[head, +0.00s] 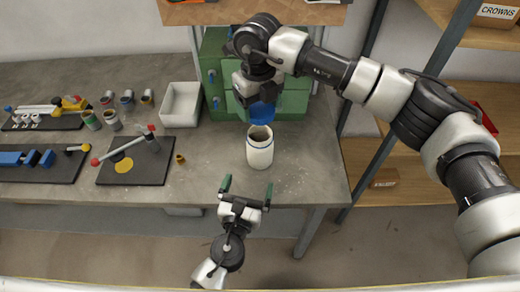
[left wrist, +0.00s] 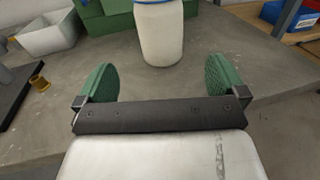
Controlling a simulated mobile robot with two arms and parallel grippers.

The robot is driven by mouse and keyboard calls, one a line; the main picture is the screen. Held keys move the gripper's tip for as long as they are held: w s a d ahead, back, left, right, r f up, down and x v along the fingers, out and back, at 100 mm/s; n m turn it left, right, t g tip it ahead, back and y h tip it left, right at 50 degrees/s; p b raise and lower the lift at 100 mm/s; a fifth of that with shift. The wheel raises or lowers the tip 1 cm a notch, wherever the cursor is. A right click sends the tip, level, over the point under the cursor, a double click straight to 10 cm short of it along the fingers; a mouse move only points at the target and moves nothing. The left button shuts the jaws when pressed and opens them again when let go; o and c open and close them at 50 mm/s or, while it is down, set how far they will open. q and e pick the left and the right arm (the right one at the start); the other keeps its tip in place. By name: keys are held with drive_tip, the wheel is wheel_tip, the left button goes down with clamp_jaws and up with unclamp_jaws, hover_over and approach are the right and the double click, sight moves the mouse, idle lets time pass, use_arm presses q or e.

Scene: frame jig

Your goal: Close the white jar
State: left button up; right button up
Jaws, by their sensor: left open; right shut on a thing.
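The gripper partly hides the lid. My left gripper (head: 247,188) is open and empty in front of the jar, its green finger pads apart; the left wrist view shows it too (left wrist: 161,80).
A green drawer cabinet (head: 294,106) stands behind the jar, with a white bin (head: 181,106) to its left. A small brass ring (head: 180,159) and black boards (head: 134,172) with parts lie left. The bench's right edge is close to the jar.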

use_arm(q)
drive_tip(key=x, duration=1.2)
use_arm(e)
drive_tip(key=shift+w, duration=0.1)
use_arm(q)
drive_tip(key=shift+c, duration=0.2)
drive_tip(key=c, duration=1.3)
drive_tip(key=shift+o, duration=0.2)
use_arm(e)
hover_over(259, 129)
drive_tip(key=s, duration=0.3)
drive_tip(key=shift+w+f, duration=0.15)
drive_tip(key=shift+f, duration=1.15)
drive_tip(key=shift+w+f, duration=0.1)
drive_tip(key=shift+f, duration=1.15)
drive_tip(key=shift+f, duration=0.9)
use_arm(q)
drive_tip(key=shift+a, duration=0.1)
use_arm(e)
drive_tip(key=shift+f, duration=0.55)
